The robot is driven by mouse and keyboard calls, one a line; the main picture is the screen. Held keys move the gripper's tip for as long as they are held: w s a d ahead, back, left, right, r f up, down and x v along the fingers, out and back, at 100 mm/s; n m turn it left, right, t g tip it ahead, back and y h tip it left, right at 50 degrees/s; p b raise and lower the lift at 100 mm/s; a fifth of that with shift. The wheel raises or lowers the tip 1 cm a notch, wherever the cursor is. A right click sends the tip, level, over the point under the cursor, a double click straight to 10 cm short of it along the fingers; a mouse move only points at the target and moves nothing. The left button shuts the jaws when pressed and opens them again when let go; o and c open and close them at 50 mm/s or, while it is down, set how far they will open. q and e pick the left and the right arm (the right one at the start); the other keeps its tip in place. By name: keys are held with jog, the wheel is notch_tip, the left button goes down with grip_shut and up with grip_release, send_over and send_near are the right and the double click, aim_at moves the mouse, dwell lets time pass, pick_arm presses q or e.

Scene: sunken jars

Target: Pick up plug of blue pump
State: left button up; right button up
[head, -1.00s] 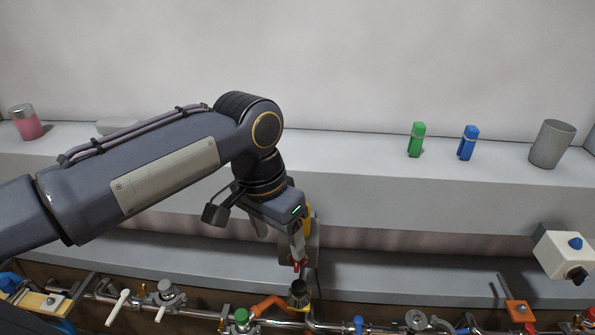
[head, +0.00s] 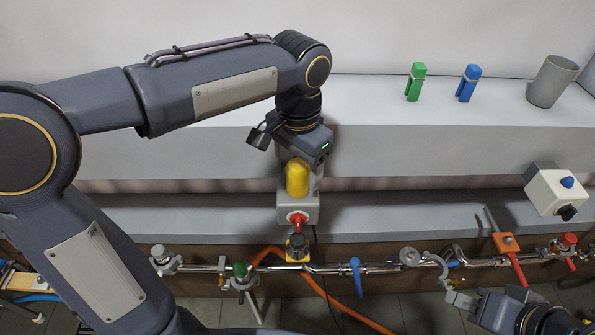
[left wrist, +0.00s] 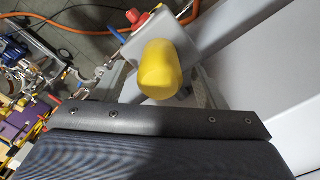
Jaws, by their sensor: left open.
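I cannot make out for certain a blue pump or its plug in these views. A grey box (head: 284,208) with a rounded yellow top (head: 297,178) and a red knob (head: 297,218) stands on the lower step. The yellow top also shows in the left wrist view (left wrist: 160,70). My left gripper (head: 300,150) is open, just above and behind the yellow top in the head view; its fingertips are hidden. My right gripper (head: 458,295) is at the lower right near the pipe; its jaw gap is unclear.
A green clip-like object (head: 415,82), a blue one (head: 467,84) and a grey cup (head: 551,82) stand on the upper ledge. A white box with a blue button (head: 545,192) is at right. A pipe with valves (head: 385,267) crosses the front.

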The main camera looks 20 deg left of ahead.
pick_arm(q)
jog(key=shift+f, duration=0.2)
jog(key=c, duration=1.2)
jog(key=shift+r, duration=0.1)
